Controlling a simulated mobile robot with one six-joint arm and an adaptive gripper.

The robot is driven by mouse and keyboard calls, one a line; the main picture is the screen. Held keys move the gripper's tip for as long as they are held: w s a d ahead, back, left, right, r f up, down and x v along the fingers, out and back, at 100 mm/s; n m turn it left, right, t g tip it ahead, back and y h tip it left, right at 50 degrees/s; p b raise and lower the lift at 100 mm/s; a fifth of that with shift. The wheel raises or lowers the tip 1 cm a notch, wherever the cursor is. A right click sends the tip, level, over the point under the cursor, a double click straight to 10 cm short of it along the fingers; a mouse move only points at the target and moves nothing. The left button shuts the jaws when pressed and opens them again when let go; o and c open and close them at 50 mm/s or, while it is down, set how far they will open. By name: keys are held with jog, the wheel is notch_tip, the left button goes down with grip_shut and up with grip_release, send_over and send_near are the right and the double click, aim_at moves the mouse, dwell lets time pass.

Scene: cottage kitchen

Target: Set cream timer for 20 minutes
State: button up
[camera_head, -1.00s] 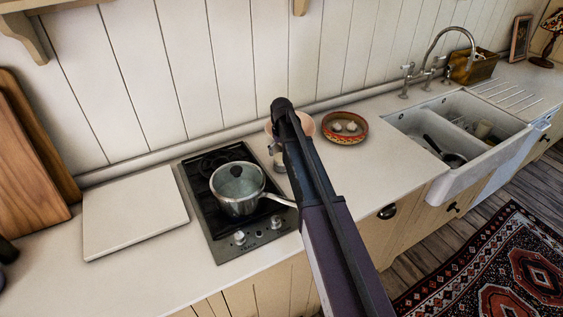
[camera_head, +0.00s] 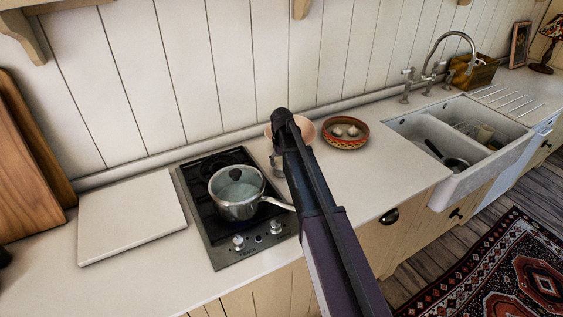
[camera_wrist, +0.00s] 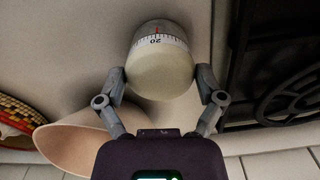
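The cream timer (camera_wrist: 160,70) fills the upper middle of the wrist view. It has a white band with a scale, a red mark, and a cream cap towards me. The number 20 on the scale sits by the red mark and reads upside down. My gripper (camera_wrist: 160,80) has one finger on each side of the cap, and both fingertips appear to touch it. In the head view my gripper (camera_head: 278,162) is low over the counter, right of the hob. My arm hides most of that spot, and I cannot make out the timer there.
A lidded pot (camera_head: 237,198) stands on the hob (camera_head: 222,245), its handle pointing towards my arm. A pinkish bowl (camera_wrist: 80,145) is close beside my gripper. A patterned bowl with garlic (camera_head: 345,143) and the sink (camera_head: 440,195) lie to the right. A white board (camera_head: 130,215) is left.

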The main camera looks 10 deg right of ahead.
jog(key=shift+c, duration=1.4)
jog(key=shift+m, duration=0.3)
jog(key=o, duration=0.9)
jog(key=shift+c, duration=0.2)
